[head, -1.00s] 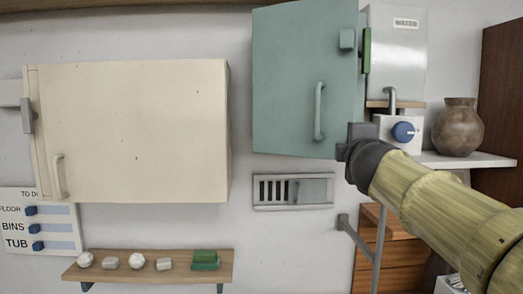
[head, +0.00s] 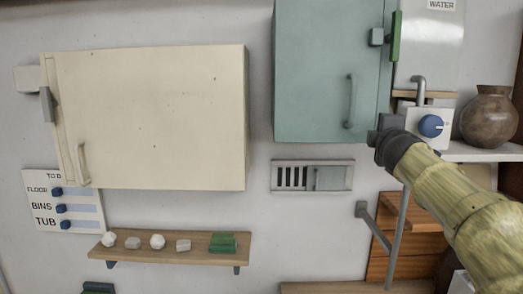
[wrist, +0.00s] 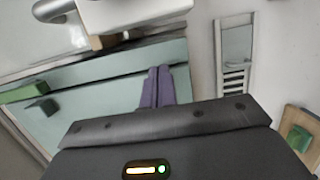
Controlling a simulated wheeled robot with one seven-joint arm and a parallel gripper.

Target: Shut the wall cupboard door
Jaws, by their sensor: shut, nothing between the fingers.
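The teal wall cupboard door (head: 315,75) stands at the upper middle of the head view, with a grey vertical handle (head: 350,100). It looks flush or nearly flush; I cannot tell whether any gap remains. A grey block (head: 376,37) and a green piece (head: 396,36) sit at its right edge. My gripper (head: 384,128) is at the door's lower right corner, close to it; contact is unclear. In the wrist view my two purple-grey fingers (wrist: 157,87) are together and empty, in front of the teal door (wrist: 105,103).
A cream cupboard (head: 150,115) hangs to the left. A vent (head: 312,176) is below the teal door. A white box with a blue knob (head: 431,126) and a brown vase (head: 489,117) are close on the right. A wooden shelf (head: 200,250) with small items is below.

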